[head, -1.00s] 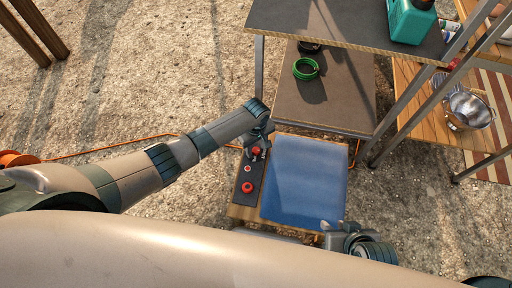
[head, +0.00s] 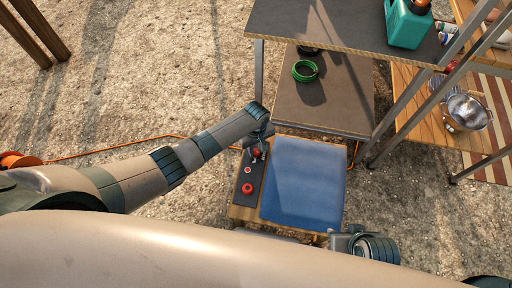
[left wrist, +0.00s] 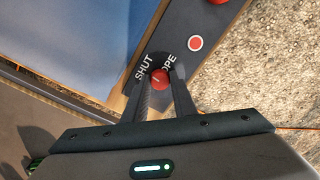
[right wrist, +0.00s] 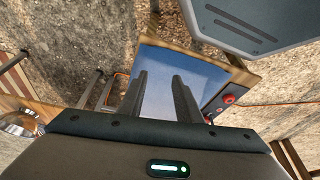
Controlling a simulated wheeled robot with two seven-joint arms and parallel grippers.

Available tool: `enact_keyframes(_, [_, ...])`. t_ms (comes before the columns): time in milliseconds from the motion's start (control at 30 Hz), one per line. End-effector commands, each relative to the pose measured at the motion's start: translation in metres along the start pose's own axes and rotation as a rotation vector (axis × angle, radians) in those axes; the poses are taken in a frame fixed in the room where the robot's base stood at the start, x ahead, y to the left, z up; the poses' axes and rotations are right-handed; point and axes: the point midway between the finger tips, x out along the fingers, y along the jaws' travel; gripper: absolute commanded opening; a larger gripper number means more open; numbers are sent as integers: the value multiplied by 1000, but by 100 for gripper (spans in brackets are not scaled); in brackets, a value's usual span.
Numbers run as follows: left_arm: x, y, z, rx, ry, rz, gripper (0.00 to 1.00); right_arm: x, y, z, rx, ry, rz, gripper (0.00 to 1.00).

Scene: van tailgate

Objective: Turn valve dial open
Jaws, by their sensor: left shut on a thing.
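The red valve dial (left wrist: 160,77) sits on a dark panel (left wrist: 228,22) between the words SHUT and OPE, the last partly covered. A pale mark shows on the dial, and I cannot tell exactly which word it points to. My left gripper (left wrist: 161,82) is shut on the dial, one finger on each side. In the head view my left gripper (head: 258,146) is at the far end of the panel. My right gripper (right wrist: 158,80) is open and empty, above the blue cushion (right wrist: 185,75); in the head view it is near the cushion's lower right corner.
Two other red knobs or buttons lie along the panel, one (head: 247,188) near its front. The blue cushion is right of the panel. A shelf with a green coil (head: 305,70) and a teal container (head: 407,25) stands behind. An orange cable (head: 110,146) crosses the ground.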

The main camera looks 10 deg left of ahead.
Motion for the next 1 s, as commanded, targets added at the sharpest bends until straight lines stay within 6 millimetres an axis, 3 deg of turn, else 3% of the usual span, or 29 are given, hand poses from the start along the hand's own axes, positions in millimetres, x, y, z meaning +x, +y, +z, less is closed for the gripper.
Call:
enact_keyframes(200, [-3, -1, 1, 80, -1, -2, 2, -11, 13, 13, 9, -90, 33, 31])
enact_keyframes(500, [-2, -1, 0, 221, -1, -2, 2, 42, 12, 19, 5, -92, 24, 31])
enact_keyframes(1000, [-1, -1, 0, 625, 0, -1, 2, 91, 14, 35, 5, -97, 20, 31])
